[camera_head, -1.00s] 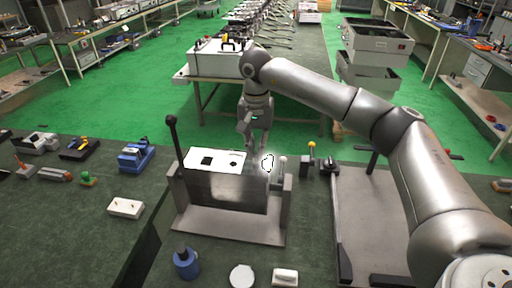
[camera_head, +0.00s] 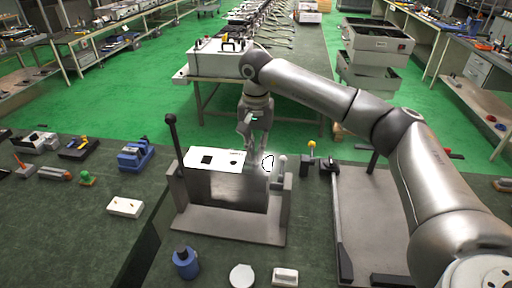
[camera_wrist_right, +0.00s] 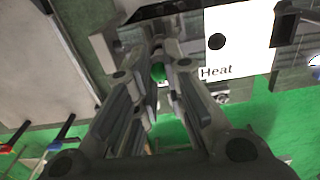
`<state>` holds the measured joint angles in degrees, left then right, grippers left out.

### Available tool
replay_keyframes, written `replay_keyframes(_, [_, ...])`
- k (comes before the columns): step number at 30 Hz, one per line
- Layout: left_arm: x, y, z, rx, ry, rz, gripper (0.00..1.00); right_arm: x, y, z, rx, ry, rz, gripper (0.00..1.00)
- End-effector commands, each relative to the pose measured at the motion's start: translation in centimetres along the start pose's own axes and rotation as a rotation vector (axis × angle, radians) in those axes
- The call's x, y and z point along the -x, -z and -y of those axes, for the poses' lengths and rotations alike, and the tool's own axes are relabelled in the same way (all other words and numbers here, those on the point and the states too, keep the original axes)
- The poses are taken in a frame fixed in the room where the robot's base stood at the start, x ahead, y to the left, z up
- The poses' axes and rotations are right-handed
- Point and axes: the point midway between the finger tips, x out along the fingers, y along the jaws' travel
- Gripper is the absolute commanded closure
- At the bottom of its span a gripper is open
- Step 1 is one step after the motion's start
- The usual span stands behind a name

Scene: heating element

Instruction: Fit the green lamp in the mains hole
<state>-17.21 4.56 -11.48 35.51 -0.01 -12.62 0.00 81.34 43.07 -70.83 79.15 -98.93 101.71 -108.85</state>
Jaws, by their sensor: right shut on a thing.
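My right gripper (camera_head: 254,152) is shut at the right end of the white panel (camera_head: 226,163), which sits tilted on a metal stand. In the right wrist view, a small green lamp (camera_wrist_right: 158,72) shows between the fingers of the right gripper (camera_wrist_right: 160,58); most of it is hidden by them. The panel has a dark square opening and a small round dark spot in the head view. In the wrist view, a white label marked "Heat" has a round black hole (camera_wrist_right: 217,41), right of the gripper and apart from it. My left gripper is out of view.
The stand (camera_head: 228,228) has a black-knobbed lever (camera_head: 171,120) at its left. A white box (camera_head: 125,207), a blue-grey knob (camera_head: 186,262) and a white disc (camera_head: 242,275) lie nearby. A green-topped piece (camera_head: 87,178) stands farther left. A grey tray (camera_head: 375,220) is at right.

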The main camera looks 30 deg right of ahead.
Motion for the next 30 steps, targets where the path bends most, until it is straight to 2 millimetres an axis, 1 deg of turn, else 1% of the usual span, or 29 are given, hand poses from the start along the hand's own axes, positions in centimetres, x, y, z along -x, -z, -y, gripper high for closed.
replay_keyframes(30, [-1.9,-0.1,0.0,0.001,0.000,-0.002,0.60,-2.7,0.0,0.0,0.000,0.000,0.000,0.98])
